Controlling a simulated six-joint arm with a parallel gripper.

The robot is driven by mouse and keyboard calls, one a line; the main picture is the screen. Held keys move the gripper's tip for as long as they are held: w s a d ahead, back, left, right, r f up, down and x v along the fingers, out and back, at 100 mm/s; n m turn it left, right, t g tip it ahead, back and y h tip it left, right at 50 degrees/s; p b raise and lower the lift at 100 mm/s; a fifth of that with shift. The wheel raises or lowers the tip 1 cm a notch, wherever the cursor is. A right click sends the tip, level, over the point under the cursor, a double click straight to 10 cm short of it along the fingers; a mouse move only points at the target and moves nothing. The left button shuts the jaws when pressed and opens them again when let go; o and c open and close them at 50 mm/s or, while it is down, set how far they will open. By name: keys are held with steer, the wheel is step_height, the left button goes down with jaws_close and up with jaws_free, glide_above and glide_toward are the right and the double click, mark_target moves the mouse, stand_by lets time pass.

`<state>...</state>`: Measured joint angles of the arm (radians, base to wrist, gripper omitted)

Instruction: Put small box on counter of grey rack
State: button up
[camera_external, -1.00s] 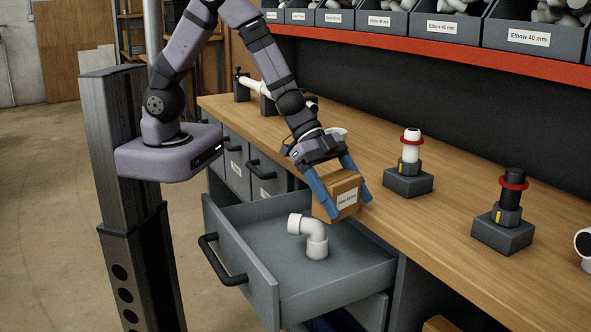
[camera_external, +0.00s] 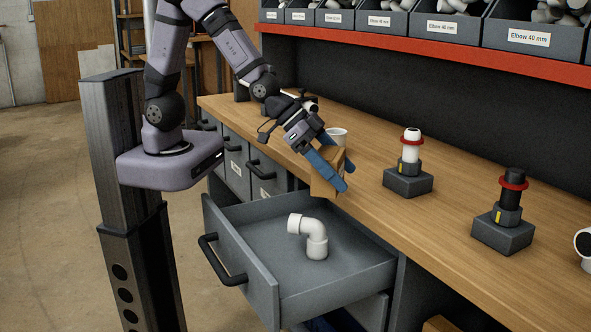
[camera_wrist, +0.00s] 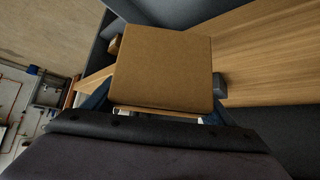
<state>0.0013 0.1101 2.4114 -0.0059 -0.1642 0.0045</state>
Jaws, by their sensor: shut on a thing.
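The small box (camera_external: 325,180) is brown cardboard and is held between the blue fingers of my gripper (camera_external: 334,172). In the external view it is tilted, at the front edge of the wooden counter (camera_external: 450,225), partly hidden by a finger; I cannot tell if it touches the wood. In the wrist view the small box (camera_wrist: 163,70) fills the middle, between the fingers. The counter belongs to the grey rack, whose grey drawers are below it.
An open grey drawer (camera_external: 265,292) below the gripper holds a white elbow pipe (camera_external: 314,240). A white cup-like piece (camera_external: 338,136) stands behind the gripper. Two dark fixtures with a white fitting (camera_external: 410,155) and a black fitting (camera_external: 510,195) stand to the right. Labelled bins (camera_external: 440,28) line the shelf above.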

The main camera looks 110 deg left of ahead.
steer(key=w+r+p, duration=0.3)
steer(key=w+p, duration=0.1)
steer(key=w, duration=0.8)
steer(key=w+d+r+p, duration=0.1)
steer(key=w+r+p, duration=0.2)
steer(key=w, duration=0.9)
steer(key=shift+d+r+p, duration=0.2)
steer(key=shift+r+p, duration=0.05)
steer(key=shift+p, duration=0.35)
steer(key=shift+f, duration=3.15)
steer(key=shift+f+b, duration=0.9)
steer(key=shift+f, duration=0.95)
steer(key=shift+f, duration=0.15)
steer(key=o, duration=1.4)
steer(key=shift+f, duration=0.1)
